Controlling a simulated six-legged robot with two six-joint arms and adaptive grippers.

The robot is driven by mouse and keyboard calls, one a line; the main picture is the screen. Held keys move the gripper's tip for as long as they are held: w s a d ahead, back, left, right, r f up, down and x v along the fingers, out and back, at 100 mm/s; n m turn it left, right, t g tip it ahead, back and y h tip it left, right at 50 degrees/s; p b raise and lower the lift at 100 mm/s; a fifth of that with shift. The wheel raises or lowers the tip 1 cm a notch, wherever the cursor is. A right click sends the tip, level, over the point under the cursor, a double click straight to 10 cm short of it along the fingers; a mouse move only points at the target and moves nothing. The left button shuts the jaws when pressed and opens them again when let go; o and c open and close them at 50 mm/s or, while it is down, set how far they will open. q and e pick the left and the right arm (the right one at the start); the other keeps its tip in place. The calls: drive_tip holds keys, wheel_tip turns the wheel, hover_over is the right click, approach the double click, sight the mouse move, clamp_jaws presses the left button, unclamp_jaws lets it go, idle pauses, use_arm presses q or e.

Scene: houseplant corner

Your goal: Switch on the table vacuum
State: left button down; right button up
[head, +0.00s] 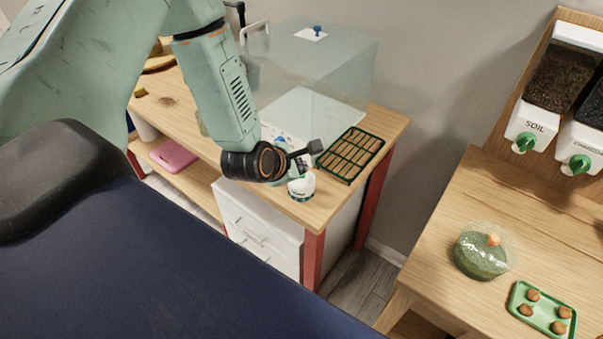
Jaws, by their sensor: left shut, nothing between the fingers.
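A small white, round device with a dark band (301,187), which looks like the table vacuum, stands near the front corner of the wooden workbench (316,214). My left gripper (312,150) is shut and empty. In the picture it shows just above and behind the device, and its wrist covers part of the bench to the left. I cannot tell whether it touches the device. The switch on the device is too small to make out. My right gripper is not in view.
A green tray with brown plugs (350,154) lies right of the gripper. A clear box (335,60) stands behind. On the right table are a domed terrarium (482,252) and a green tray of brown pellets (541,312). Soil dispensers (553,88) hang above. A floor gap separates the tables.

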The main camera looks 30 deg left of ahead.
use_arm(q)
drive_tip(key=shift+f+b, duration=0.2)
drive_tip(key=shift+b, duration=0.15)
idle(0.6)
drive_tip(key=shift+r+p, duration=0.4)
drive_tip(key=shift+r, duration=0.35)
wheel_tip(320, 180, up, 6)
drive_tip(key=p, duration=0.4)
